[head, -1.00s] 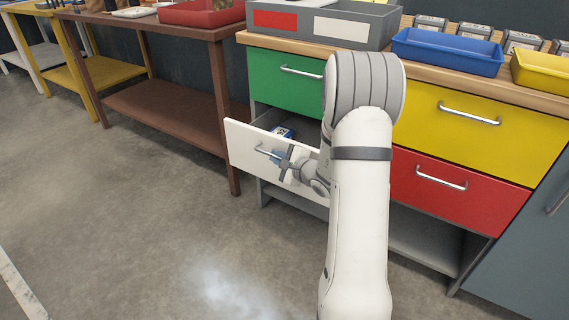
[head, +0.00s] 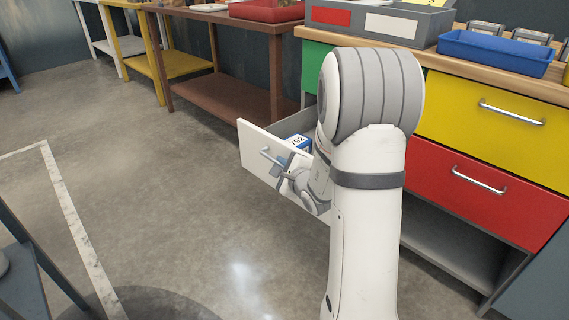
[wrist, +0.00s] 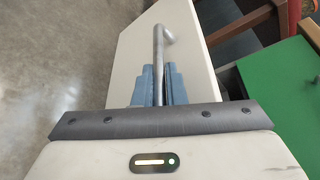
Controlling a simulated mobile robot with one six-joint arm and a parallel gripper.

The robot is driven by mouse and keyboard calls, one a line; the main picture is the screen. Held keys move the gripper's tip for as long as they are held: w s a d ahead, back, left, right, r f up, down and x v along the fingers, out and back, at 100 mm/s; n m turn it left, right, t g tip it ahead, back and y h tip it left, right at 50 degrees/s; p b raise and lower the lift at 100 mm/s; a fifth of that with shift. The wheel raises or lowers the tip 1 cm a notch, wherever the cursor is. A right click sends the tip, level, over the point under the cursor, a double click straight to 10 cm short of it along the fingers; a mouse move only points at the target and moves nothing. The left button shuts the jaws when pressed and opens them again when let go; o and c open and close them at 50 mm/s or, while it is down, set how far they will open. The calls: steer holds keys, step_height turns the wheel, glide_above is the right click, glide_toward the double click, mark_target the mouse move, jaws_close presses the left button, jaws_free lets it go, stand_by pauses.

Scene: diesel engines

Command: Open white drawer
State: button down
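The white drawer (head: 254,143) is pulled out from the bench, below the green drawer (head: 314,62). Its front also shows in the wrist view (wrist: 190,60). My gripper (head: 284,164) is at the drawer's metal handle (head: 268,155). In the wrist view, the blue fingers of my gripper (wrist: 159,85) lie on both sides of the handle bar (wrist: 159,50) and look closed on it. A blue and white box (head: 298,142) lies inside the drawer. My arm hides the drawer's right part.
A yellow drawer (head: 480,108) and a red drawer (head: 470,185) are shut at the right. A brown table (head: 240,90) stands behind the open drawer. The floor (head: 170,190) to the left is clear. A dark table edge (head: 35,255) is at the lower left.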

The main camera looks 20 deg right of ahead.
steer(key=shift+w+a+r, duration=0.1)
steer(key=shift+w, duration=0.05)
steer(key=c, duration=1.8)
jaws_free()
steer(key=shift+w, duration=0.1)
steer(key=o, duration=0.3)
steer(key=shift+s, duration=0.2)
steer(key=p+v, duration=0.2)
steer(key=v, duration=0.5)
steer(key=shift+s, duration=0.3)
